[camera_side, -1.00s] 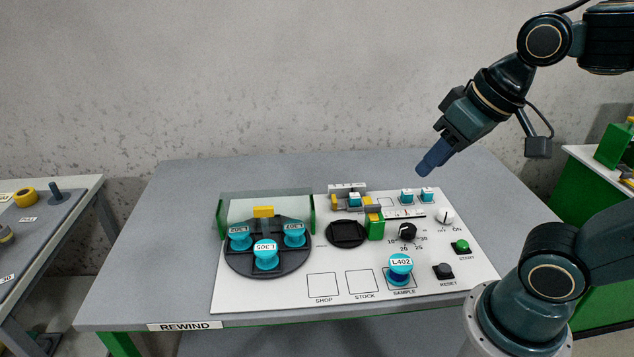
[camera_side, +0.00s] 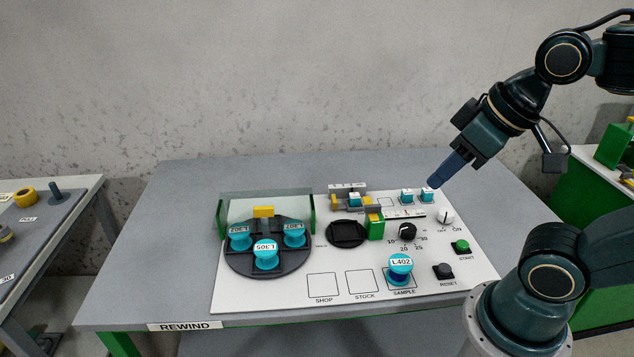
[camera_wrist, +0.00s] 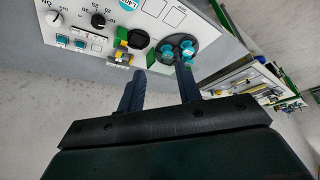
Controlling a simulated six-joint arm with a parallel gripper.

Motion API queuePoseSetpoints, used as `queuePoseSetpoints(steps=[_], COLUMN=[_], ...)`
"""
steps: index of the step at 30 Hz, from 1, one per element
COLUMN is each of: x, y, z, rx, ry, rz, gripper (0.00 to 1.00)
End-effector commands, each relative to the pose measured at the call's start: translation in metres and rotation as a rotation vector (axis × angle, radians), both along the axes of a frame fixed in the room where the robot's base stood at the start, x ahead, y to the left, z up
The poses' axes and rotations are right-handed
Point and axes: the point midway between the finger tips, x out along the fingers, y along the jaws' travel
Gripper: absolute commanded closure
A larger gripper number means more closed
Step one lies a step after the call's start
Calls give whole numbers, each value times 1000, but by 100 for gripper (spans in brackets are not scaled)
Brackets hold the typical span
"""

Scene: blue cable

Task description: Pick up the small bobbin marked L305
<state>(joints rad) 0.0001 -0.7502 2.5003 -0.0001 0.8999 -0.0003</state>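Two small teal bobbins with pale tops, a left one (camera_side: 407,196) and a right one (camera_side: 427,194), stand at the panel's back right; their labels are too small to read. They also show at the left of the wrist view (camera_wrist: 62,40) (camera_wrist: 80,43). Another small bobbin (camera_side: 354,200) sits in the yellow-grey fixture. A larger teal spool (camera_side: 266,254) on the black disc has an upside-down label that seems to read L305. My gripper (camera_side: 432,184) is above and just behind the right small bobbin, overlapping it in view. In the wrist view its fingers (camera_wrist: 161,69) are apart and empty.
The black disc (camera_side: 240,269) holds two more spools and has a clear guard with green posts behind it. A spool marked L402 (camera_side: 400,265) stands on SAMPLE. A dial (camera_side: 407,232), an ON/OFF knob (camera_side: 445,216) and buttons lie to the right. SHOP and STOCK squares are empty.

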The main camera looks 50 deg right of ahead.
Motion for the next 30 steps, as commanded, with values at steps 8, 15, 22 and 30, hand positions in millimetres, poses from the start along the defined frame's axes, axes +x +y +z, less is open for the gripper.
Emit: queuePoseSetpoints(steps=[8,15,22,30], x=[0,1,12,52], y=[0,0,2,7], z=[0,0,4,14], rx=[0,0,4,14], ry=[0,1,20,81], rz=[0,0,1,-1], gripper=[33,33,33,33])
